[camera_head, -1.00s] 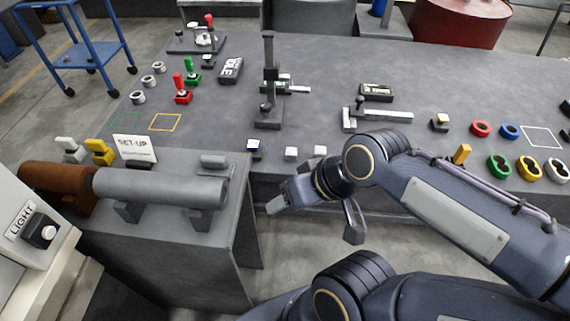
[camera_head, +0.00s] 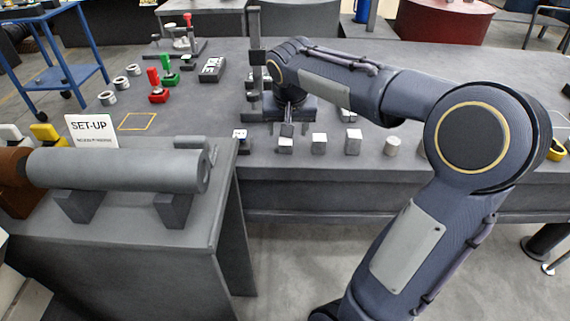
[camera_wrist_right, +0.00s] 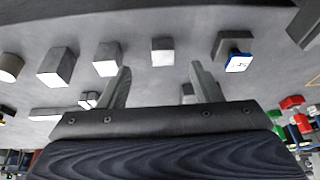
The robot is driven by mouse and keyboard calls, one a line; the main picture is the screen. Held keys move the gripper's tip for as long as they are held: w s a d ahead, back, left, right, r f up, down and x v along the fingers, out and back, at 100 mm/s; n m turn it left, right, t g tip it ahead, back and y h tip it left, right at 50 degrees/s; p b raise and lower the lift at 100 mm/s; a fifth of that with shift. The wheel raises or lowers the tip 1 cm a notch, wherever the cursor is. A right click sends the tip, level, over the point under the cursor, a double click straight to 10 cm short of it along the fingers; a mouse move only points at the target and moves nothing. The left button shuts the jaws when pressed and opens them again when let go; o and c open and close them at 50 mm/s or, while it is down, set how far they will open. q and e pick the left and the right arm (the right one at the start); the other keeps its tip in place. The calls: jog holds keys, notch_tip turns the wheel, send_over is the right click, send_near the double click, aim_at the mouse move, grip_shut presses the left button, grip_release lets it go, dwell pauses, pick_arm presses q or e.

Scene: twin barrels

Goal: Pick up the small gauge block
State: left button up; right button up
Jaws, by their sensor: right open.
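A row of grey blocks with pale tops stands along the table's front edge. The smallest plain one, which I take as the small gauge block (camera_head: 286,145), is second from left; in the wrist view it is the small block (camera_wrist_right: 162,51) at top centre. My right gripper (camera_wrist_right: 163,84) is open and empty, its fingers pointing toward that block, with a visible gap between. In the head view the right gripper (camera_head: 289,121) is just behind the block, partly hidden by its own wrist. My left gripper is not in view.
A blue-and-white labelled block (camera_head: 241,143) stands to the left. Larger blocks (camera_head: 319,144) (camera_head: 353,141) and a cylinder (camera_head: 392,146) stand to the right. A dark upright stand (camera_head: 255,62) is close to my wrist. A bench with a grey cylinder (camera_head: 115,168) is at left.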

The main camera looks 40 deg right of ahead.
aim_at(285, 142)
jog(key=shift+w+d+f, duration=0.7)
jog(key=shift+w+f, duration=0.1)
jog(key=shift+f, duration=0.15)
jog(key=shift+b+x, duration=0.45)
jog(key=shift+x, duration=0.45)
jog(key=x, duration=0.1)
jog(key=b+x, duration=0.1)
jog(key=x, duration=0.3)
jog(key=shift+w+a+f+b, duration=0.2)
jog(key=shift+a+b, duration=0.05)
jog(key=shift+b, duration=0.15)
jog(key=shift+r, duration=0.1)
jog(key=c, duration=1.3)
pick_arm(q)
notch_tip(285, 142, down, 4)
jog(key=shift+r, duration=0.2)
pick_arm(e)
jog(key=shift+o, duration=0.2)
jog(key=shift+r, duration=0.1)
